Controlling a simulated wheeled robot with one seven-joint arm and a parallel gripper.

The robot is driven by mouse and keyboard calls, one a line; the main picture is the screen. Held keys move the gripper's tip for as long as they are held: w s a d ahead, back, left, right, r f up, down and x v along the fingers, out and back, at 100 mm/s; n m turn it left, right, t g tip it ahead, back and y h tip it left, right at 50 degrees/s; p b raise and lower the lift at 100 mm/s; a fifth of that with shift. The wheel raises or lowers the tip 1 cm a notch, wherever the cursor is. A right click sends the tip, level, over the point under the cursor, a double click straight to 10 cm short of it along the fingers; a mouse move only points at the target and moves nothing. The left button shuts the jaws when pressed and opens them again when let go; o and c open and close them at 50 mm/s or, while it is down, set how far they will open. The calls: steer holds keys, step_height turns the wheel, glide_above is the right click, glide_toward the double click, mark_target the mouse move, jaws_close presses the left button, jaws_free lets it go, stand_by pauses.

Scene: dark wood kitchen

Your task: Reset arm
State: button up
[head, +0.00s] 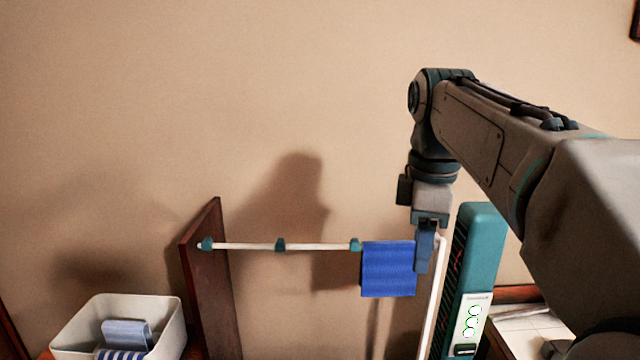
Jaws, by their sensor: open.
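My arm reaches in from the right side of the head view and bends down at the wrist. My gripper (424,262) points down at the right end of the white rail, next to the right edge of a blue cloth (388,270). The fingers are open, seen nearly edge-on. The blue cloth hangs over the rail (315,246). I cannot tell whether a finger touches the cloth.
The rail runs from a dark wood panel (208,280) to a white post (432,300) and carries teal clips (280,245). A teal upright unit (478,250) stands close right of my gripper. A white bin (165,312) with folded cloths stands lower left.

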steer(key=s+f+m+t, duration=0.1)
steer(key=s+f+m, duration=0.5)
steer(key=f, duration=0.4)
steer(key=s+f+m+t, duration=0.1)
steer(key=s+f+m, duration=0.5)
steer(key=f, duration=0.5)
steer(key=m, duration=0.2)
steer(key=shift+s+m+t, duration=0.3)
steer(key=shift+t, duration=0.1)
